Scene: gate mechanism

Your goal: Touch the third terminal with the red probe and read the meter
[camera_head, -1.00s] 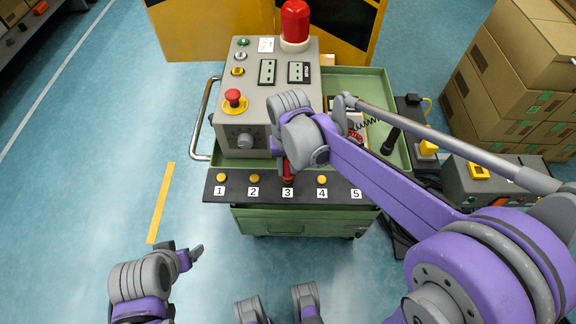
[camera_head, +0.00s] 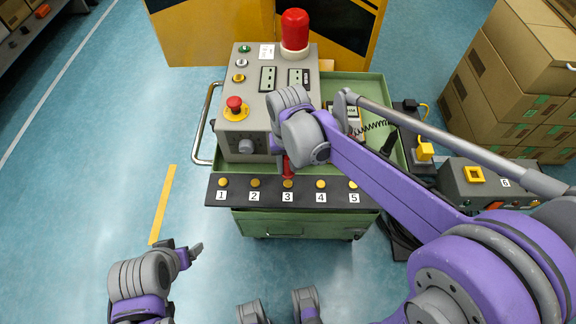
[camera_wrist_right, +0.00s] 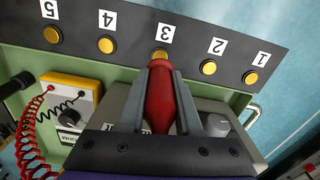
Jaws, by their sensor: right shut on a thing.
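My right gripper (camera_wrist_right: 160,95) is shut on the red probe (camera_wrist_right: 161,105), whose tip points at the third terminal (camera_wrist_right: 159,54). The tip overlaps this yellow button's lower edge; I cannot tell whether they touch. In the head view the red probe (camera_head: 288,168) shows just behind the third terminal (camera_head: 288,184), above label 3, and my right wrist hides its upper part. The yellow meter (camera_wrist_right: 75,95) lies in the green tray; its dial cannot be read from here. In the head view my right arm partly covers it. My left gripper (camera_head: 183,252) is low at left, away from the cart, seemingly empty.
Terminals 1 (camera_head: 222,182), 2 (camera_head: 255,183), 4 (camera_head: 320,184) and 5 (camera_head: 353,184) flank the third on the black strip. A grey control box (camera_head: 250,95) with a red beacon (camera_head: 295,30) stands behind. Red coiled lead (camera_wrist_right: 28,140) hangs beside the meter. Boxes (camera_head: 515,80) stand right.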

